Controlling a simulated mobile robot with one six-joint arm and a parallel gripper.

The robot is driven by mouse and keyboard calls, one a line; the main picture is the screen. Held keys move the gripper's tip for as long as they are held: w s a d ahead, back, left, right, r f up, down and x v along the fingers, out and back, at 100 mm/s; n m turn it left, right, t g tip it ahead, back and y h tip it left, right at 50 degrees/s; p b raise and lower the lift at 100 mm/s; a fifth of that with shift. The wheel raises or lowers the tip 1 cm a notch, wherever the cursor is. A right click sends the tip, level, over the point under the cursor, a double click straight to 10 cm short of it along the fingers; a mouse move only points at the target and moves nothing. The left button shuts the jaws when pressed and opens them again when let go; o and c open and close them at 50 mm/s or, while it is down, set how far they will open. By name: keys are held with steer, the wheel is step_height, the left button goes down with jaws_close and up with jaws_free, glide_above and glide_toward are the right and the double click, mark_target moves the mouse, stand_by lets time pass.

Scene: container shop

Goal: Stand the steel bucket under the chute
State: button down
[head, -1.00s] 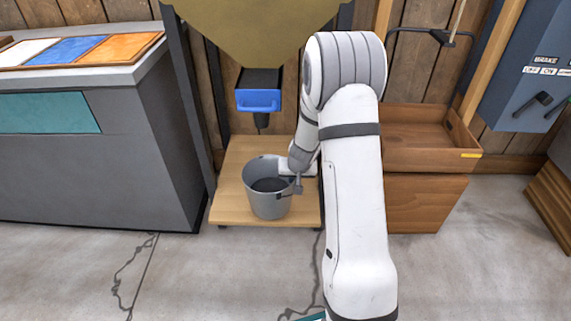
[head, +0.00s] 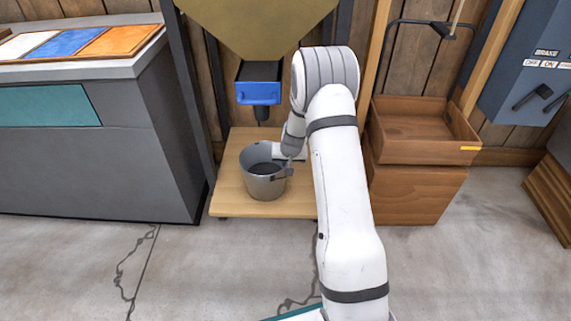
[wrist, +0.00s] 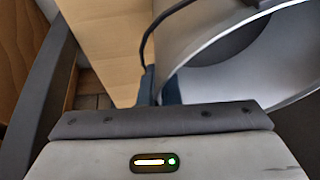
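The grey steel bucket (head: 263,189) is upright over the wooden platform (head: 232,205), near the spout of the chute. I cannot tell whether its base touches the boards. The chute has a blue lip (head: 258,94) and a dark spout (head: 262,114) under a yellow-brown hopper (head: 262,28). The spout is above and slightly behind the bucket. My gripper (head: 288,171) is at the bucket's right rim. In the wrist view my gripper's fingers (wrist: 160,92) are close together on either side of the bucket's wall (wrist: 197,50). The bucket's far side is partly cut off there.
A wooden crate (head: 425,152) on a wooden box (head: 418,197) stands right of the platform. A grey counter (head: 95,175) with coloured panels stands at left. Dark hopper posts (head: 187,90) flank the platform. A blue control box (head: 530,75) is at right. The front floor is clear.

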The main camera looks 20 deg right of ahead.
steer(key=shift+f, duration=0.1)
steer(key=c, duration=1.6)
jaws_free()
steer(key=shift+c, duration=0.2)
